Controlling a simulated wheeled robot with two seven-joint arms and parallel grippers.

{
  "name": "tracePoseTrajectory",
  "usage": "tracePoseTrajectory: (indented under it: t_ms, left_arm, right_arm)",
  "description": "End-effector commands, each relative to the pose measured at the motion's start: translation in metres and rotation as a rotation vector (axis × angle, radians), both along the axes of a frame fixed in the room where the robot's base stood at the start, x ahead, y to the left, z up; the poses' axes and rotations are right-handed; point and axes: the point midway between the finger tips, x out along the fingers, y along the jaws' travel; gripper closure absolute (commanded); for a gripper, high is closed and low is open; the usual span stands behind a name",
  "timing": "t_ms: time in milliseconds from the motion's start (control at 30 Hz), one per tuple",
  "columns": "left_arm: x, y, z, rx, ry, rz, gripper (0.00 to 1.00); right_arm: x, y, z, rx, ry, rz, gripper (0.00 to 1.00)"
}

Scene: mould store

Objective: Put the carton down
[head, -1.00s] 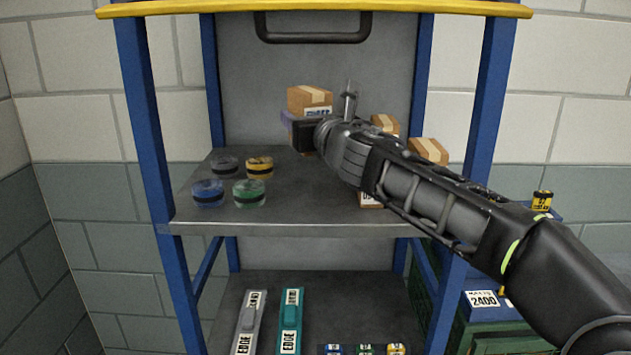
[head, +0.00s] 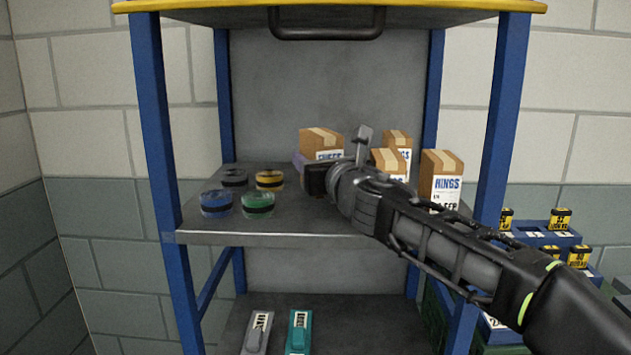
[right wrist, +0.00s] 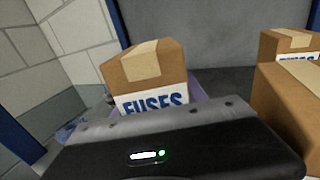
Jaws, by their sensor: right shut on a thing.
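A brown carton labelled FUSES (head: 321,141) is at the middle of the grey shelf (head: 250,236), in front of the back panel. My right gripper (head: 316,178) reaches in from the right and is shut on it. In the right wrist view the carton (right wrist: 146,75) stands roughly upright beyond the dark gripper body, which hides its lower part. A purple thing shows at its side and behind it. I cannot tell whether the carton's underside touches the shelf. My left gripper is not in view.
Cartons, one labelled RINGS (head: 440,178), stand to the right, partly behind my arm. Several round tins, including a green one (head: 258,202), stand at the left. Blue posts (head: 155,130) flank the shelf; a yellow-edged board is above.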

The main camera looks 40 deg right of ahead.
Motion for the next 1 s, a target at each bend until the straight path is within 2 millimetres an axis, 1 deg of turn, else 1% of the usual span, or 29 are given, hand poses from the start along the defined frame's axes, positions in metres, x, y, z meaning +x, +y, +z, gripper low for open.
tracePoseTrajectory:
  t_ms: [67, 200, 267, 333, 533, 567, 800, 833, 1000]
  left_arm:
    - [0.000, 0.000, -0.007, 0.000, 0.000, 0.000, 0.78]
    - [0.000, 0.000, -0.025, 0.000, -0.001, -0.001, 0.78]
    - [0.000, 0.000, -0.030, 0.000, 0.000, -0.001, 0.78]
    - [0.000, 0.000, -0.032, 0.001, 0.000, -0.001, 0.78]
    - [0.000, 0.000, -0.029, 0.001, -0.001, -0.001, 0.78]
    - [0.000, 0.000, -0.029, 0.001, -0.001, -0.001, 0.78]
    - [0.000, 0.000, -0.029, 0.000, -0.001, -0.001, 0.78]
    - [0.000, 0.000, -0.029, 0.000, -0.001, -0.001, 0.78]
    - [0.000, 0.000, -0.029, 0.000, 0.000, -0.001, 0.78]
  right_arm:
    - [0.000, 0.000, -0.007, 0.000, -0.001, 0.000, 1.00]
    - [0.000, 0.001, -0.029, 0.001, -0.001, 0.001, 1.00]
    - [0.000, 0.001, -0.036, -0.001, -0.002, 0.002, 1.00]
    - [0.000, 0.000, -0.038, -0.001, -0.002, 0.001, 1.00]
    - [0.000, 0.000, -0.038, 0.000, 0.001, 0.000, 1.00]
    - [0.000, 0.000, -0.039, 0.001, 0.003, 0.000, 0.50]
    - [0.000, 0.000, -0.038, 0.001, 0.002, 0.000, 0.31]
    - [0.000, 0.000, -0.038, 0.000, 0.001, 0.000, 0.29]
    - [0.000, 0.000, -0.038, 0.000, 0.001, 0.000, 0.29]
